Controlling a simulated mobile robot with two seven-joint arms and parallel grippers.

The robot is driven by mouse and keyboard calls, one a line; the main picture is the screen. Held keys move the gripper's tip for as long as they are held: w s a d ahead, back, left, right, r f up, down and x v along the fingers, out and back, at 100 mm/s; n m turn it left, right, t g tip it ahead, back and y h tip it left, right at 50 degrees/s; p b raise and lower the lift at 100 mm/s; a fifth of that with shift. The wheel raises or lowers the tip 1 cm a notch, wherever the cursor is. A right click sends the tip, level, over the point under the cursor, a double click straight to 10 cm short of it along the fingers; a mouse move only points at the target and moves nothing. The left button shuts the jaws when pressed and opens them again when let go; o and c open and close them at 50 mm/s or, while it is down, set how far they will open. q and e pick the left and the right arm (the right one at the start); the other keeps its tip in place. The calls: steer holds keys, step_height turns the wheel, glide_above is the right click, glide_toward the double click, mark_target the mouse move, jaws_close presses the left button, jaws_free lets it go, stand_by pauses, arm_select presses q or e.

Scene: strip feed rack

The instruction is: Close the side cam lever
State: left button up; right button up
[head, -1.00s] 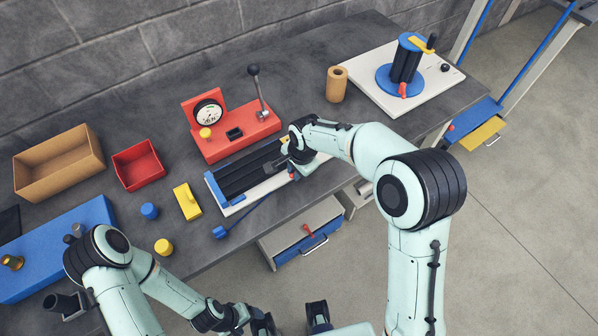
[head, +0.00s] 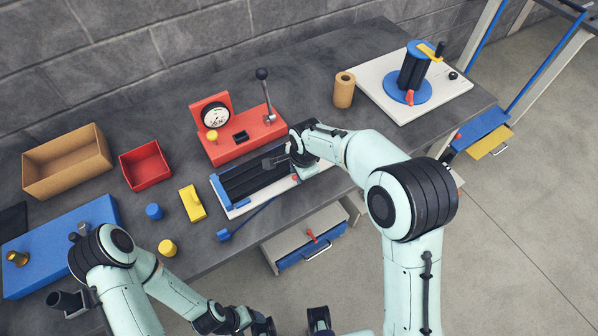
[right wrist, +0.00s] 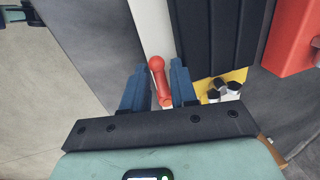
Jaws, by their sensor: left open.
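The side cam lever is a small red lever (right wrist: 158,75) with a round knob, beside the black rails (right wrist: 215,35) in the right wrist view. It lies between the two blue fingers of my right gripper (right wrist: 159,82), which are apart, with a gap visible on both sides. In the head view my right gripper (head: 277,161) is over the right end of the black-railed strip feed fixture (head: 235,209), and a bit of red shows just below it. My left gripper (head: 266,325) is open and low at the bottom edge, away from the fixture; its fingertips are hard to make out.
A red block with dial gauge and upright lever (head: 245,147) stands behind the fixture. A yellow block (head: 193,203), blue cap (head: 154,211) and red bin (head: 146,166) lie to its left.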

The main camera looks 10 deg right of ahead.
steer(key=shift+o, duration=0.5)
